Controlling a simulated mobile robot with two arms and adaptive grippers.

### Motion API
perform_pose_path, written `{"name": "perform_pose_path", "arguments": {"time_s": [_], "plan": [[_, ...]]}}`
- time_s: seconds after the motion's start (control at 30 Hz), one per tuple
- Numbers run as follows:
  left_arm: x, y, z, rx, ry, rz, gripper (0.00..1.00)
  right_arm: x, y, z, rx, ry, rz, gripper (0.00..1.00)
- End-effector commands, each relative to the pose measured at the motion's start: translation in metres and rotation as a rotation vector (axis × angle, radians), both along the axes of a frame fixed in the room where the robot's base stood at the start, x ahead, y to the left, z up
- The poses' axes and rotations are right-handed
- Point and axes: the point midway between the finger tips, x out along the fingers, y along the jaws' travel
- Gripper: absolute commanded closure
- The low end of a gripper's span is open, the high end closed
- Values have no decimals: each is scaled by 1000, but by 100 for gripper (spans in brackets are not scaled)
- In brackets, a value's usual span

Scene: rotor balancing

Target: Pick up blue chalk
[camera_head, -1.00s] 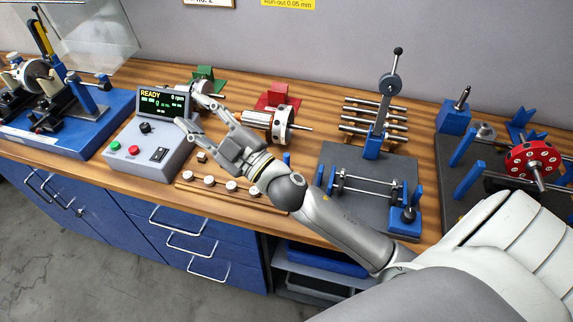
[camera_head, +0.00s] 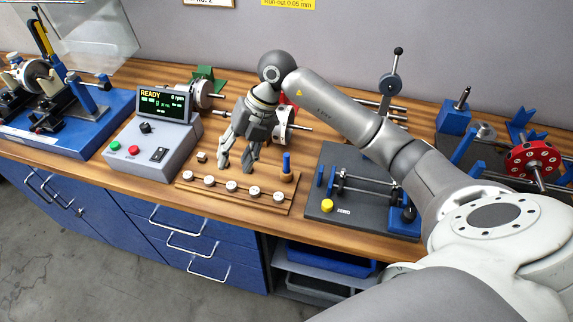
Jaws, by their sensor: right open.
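The blue chalk (camera_head: 286,163) stands upright in a small wooden holder (camera_head: 286,176) at the right end of the wooden strip with pale round pieces. My right gripper (camera_head: 235,169) points down just left of the chalk, above the back of that strip. Its fingers are apart and nothing is between them. The chalk is clear of the fingers. My left gripper does not show.
A grey control box (camera_head: 152,140) with a READY screen stands left of the gripper. A rotor (camera_head: 285,125) is partly hidden behind my wrist. The wooden strip (camera_head: 240,196) runs along the front edge.

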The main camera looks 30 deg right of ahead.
Motion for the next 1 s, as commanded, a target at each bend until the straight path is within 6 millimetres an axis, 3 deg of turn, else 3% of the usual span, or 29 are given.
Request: {"name": "perform_pose_path", "arguments": {"time_s": [0.03, 0.1, 0.2, 0.3, 0.47, 0.73, 1.0], "plan": [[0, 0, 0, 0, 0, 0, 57, 3, -28, 3, -98, 27, -39, 59], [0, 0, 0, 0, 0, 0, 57, 3, -62, 6, -219, 71, -95, 59], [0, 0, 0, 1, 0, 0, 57, 0, -99, 13, -346, 122, -166, 59], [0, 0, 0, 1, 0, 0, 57, -4, -122, 19, -424, 155, -216, 59], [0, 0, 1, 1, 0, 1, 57, -7, -132, 15, -460, 176, -241, 59], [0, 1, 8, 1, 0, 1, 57, -7, -132, -22, -459, 176, -239, 59], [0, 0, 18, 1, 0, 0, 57, -6, -133, -42, -457, 177, -238, 59]]}}
